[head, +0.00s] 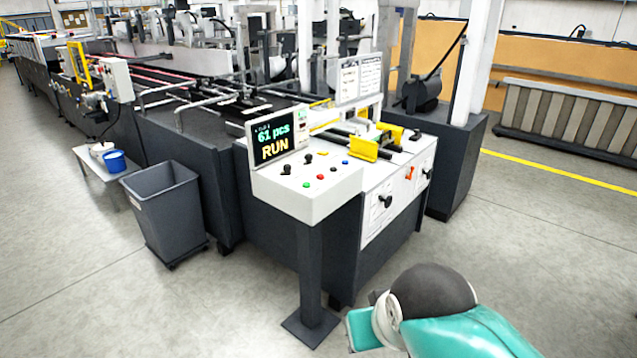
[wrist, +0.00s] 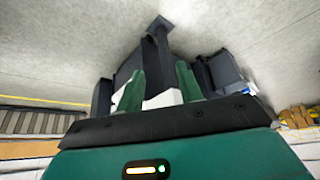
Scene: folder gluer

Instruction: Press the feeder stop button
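The control panel (head: 318,199) is a white sloped box on a dark post in the head view. It carries a green button (head: 306,185), a red button (head: 320,176), a blue button (head: 333,170), a small yellow one and two black knobs. No label is readable, so I cannot tell by text which button is the feeder stop. The display (head: 275,142) reads "61 pcs" and "RUN". In the wrist view my gripper (wrist: 160,80) has its two green fingers apart with nothing held. A white surface shows behind them, and the buttons cannot be made out there.
A grey bin (head: 168,210) stands left of the panel, and a bench with a blue tub (head: 114,161) is beyond it. The machine's dark cabinet is behind the panel.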

